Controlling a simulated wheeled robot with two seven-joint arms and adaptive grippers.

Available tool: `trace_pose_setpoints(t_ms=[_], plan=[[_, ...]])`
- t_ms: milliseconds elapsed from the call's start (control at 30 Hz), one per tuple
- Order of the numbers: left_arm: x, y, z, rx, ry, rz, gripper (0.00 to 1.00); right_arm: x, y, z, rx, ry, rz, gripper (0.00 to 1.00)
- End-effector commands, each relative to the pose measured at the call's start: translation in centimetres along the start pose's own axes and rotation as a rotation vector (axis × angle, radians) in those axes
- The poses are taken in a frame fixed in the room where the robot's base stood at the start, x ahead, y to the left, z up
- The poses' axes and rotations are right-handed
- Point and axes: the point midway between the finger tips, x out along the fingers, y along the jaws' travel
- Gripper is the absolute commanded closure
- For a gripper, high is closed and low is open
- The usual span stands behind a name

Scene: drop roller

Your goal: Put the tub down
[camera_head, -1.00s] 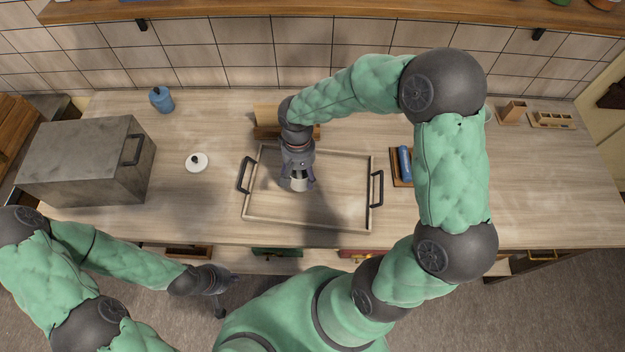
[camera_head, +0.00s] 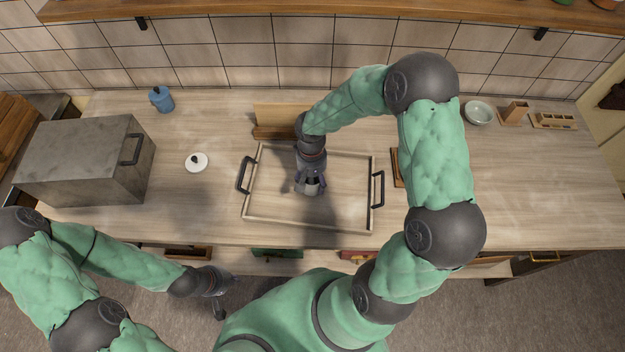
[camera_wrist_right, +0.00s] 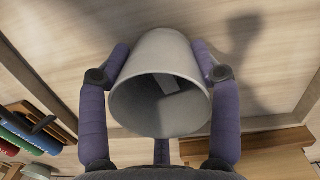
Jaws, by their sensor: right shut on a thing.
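The tub, a pale grey-white round cup-like container (camera_wrist_right: 160,62), is between the two fingers of my right gripper (camera_wrist_right: 160,85) in the right wrist view. The gripper is shut on its sides, and the tub's open mouth faces the wrist camera. In the head view the tub (camera_head: 312,187) shows just below my right gripper (camera_head: 311,182), over the tray (camera_head: 256,222). Whether the tub touches the tray floor I cannot tell. My left gripper (camera_head: 218,300) hangs in front of the counter, away from the tub; its fingers are too unclear to judge.
The tray has dark handles at both ends. A grey metal box (camera_head: 85,165), a white lid with a dark knob (camera_head: 197,162) and a blue bottle (camera_head: 161,99) stand to the left. A wooden block (camera_head: 275,118) is behind the tray. A bowl (camera_head: 479,112) sits at the back right.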

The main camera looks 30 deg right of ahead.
Motion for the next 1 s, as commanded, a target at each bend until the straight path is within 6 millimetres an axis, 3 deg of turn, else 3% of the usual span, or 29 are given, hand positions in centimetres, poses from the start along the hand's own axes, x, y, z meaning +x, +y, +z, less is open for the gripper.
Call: trace_pose_setpoints(t_ms=[133,167,233,700,1000], plan=[[0.3,-0.1,0.0,0.0,0.0,0.0,1.0,0.3,0.0,0.0,0.0,0.0,0.0,0.74],[0.3,-0.1,0.0,0.0,0.0,0.0,1.0,0.3,0.0,0.0,0.0,0.0,0.0,0.31],[0.2,-0.1,0.0,0.0,0.0,0.0,1.0,0.3,0.0,0.0,0.0,0.0,0.0,0.12],[-0.2,0.1,0.0,0.0,0.0,0.0,1.0,-0.2,0.0,0.0,0.0,0.0,0.0,0.12],[-0.7,0.3,0.0,0.0,0.0,0.0,1.0,-5.5,-0.1,-0.1,0.0,0.004,-0.001,0.12]])
